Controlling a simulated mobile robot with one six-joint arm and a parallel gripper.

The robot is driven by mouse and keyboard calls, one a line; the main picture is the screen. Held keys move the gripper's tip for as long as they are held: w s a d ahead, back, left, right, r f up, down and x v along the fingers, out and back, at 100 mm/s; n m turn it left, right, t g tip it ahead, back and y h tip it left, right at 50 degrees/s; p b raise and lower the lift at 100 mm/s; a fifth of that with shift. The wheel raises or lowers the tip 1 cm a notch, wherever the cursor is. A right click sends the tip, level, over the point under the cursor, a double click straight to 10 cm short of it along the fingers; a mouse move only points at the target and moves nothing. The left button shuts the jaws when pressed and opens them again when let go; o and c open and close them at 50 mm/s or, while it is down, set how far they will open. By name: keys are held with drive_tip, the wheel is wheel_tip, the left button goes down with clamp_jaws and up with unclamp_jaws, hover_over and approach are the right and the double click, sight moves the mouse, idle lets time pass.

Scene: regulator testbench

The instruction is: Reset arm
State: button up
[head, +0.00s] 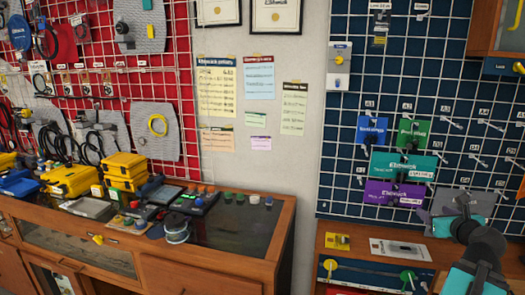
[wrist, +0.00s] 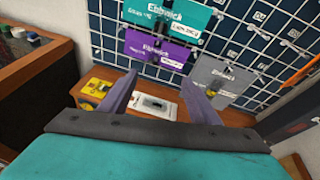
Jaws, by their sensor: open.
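My gripper (wrist: 162,100) shows in the wrist view with its two purple-grey fingers spread apart and nothing between them. In the head view my arm (head: 480,255) reaches in at the lower right, in front of the blue pegboard; the fingertips there are hard to make out. Beyond the fingers in the wrist view lie a yellow packet (wrist: 93,90) and a white blister pack (wrist: 152,106) on the wooden shelf. They also show in the head view, the yellow packet (head: 337,241) left of the white pack (head: 400,250).
Teal (wrist: 165,25), purple (wrist: 155,50) and grey (wrist: 222,75) cards hang on the blue grid wall close ahead of the gripper. A wooden counter (head: 250,262) at left holds yellow cases (head: 70,181) and a wire spool (head: 176,232). A gap separates counter and shelf.

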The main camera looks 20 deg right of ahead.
drive_tip(key=w+a+f+n+g+y, duration=0.1)
drive_tip(key=w+a+f+n+y, duration=0.15)
drive_tip(key=w+a+f, duration=0.35)
drive_tip(key=w+a+f+n+g+y, duration=0.15)
drive_tip(key=a+f+n, duration=0.25)
drive_tip(key=f, duration=0.4)
drive_tip(key=w+a+f+n+y, duration=0.25)
drive_tip(key=w+a+f, duration=0.25)
drive_tip(key=f, duration=0.3)
drive_tip(key=w+a+f+n+g+y, duration=0.1)
drive_tip(key=a+f+n+g+y, duration=0.3)
drive_tip(key=a+f+n, duration=1.1)
drive_tip(key=s+a+f+n+g, duration=0.3)
drive_tip(key=s+a+f, duration=0.2)
drive_tip(key=a+f, duration=0.5)
drive_tip(key=s+a+f+n+g, duration=0.2)
drive_tip(key=s+a+f+g, duration=0.15)
drive_tip(key=a+f, duration=0.6)
drive_tip(key=s+a+f+n+g+h, duration=0.1)
drive_tip(key=s+a+f+n, duration=0.1)
drive_tip(key=s, duration=0.4)
drive_tip(key=s+a+f+n+g+h, duration=0.1)
drive_tip(key=s+a+f+n+g, duration=0.1)
drive_tip(key=s+a+n, duration=0.3)
drive_tip(key=s+a+f+n+g+h, duration=0.1)
drive_tip(key=s+a+f+n+g, duration=0.1)
drive_tip(key=s+n, duration=0.3)
drive_tip(key=s+a+f, duration=0.1)
drive_tip(key=s, duration=0.2)
drive_tip(key=shift+a, duration=0.15)
